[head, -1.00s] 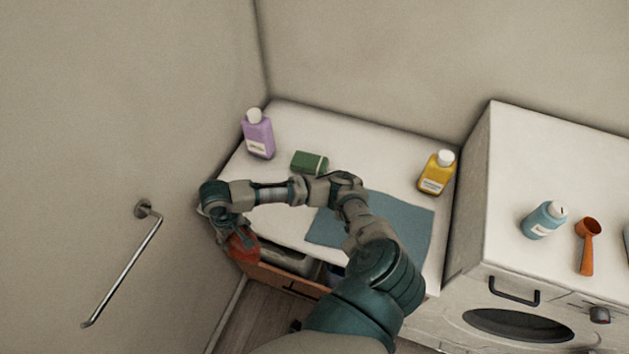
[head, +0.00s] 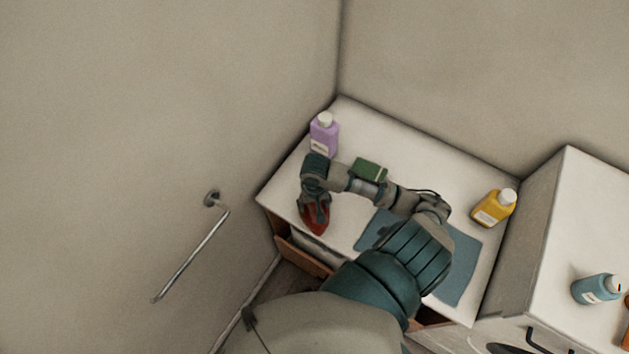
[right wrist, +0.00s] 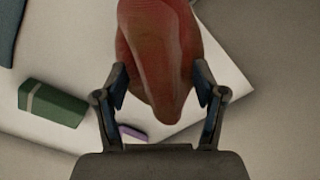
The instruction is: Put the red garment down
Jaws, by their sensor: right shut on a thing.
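The red garment (head: 314,218) is a small bunched cloth over the left part of the white counter top (head: 285,190). My right gripper (head: 315,207) is shut on it. In the right wrist view the garment (right wrist: 160,50) hangs between the two fingers of the gripper (right wrist: 160,85), with the white top behind it. I cannot tell whether the garment touches the top. My left gripper is not in view.
A purple bottle (head: 324,137) and a green block (head: 370,169) stand close behind my right arm. A blue cloth (head: 462,262) and a yellow bottle (head: 494,208) are to the right. An open drawer (head: 302,257) is below the front edge. A wall rail (head: 190,253) is at left.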

